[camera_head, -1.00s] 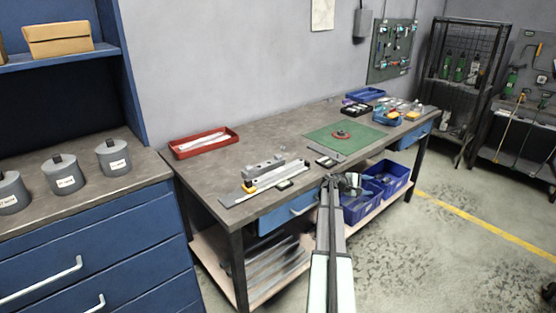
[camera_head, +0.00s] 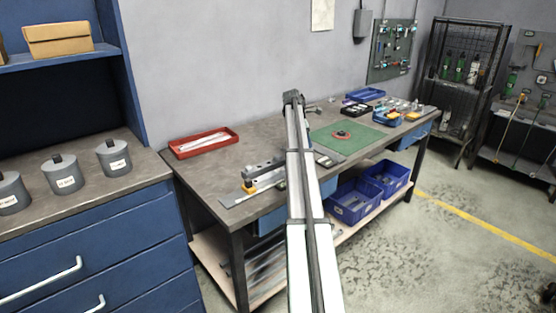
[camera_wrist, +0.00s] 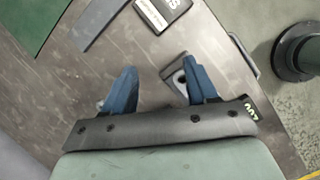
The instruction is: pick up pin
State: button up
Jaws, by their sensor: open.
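My gripper (camera_wrist: 158,88) shows in the wrist view with its two blue fingers spread apart over the dark bench top (camera_wrist: 140,62).
The wrist view shows a black-and-white box (camera_wrist: 160,12), a flat grey bar (camera_wrist: 100,22) and a green mat (camera_wrist: 24,22). In the head view a red tray (camera_head: 203,142) lies at the back left, metal parts (camera_head: 262,176) at the front, and blue bins (camera_head: 352,203) below.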

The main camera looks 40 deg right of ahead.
aim_at(278, 155)
jog(key=w+a+r+n+t+y, duration=0.2)
jog(key=w+a+r+n+y, duration=0.2)
jog(key=w+a+r+n, duration=0.45)
jog(key=f+m, duration=0.1)
jog(key=f, duration=0.9)
jog(key=s+a+f+m, duration=0.1)
jog(key=f, duration=0.4)
jog(key=shift+f+m, duration=0.15)
jog(key=shift+m, duration=0.2)
grip_shut()
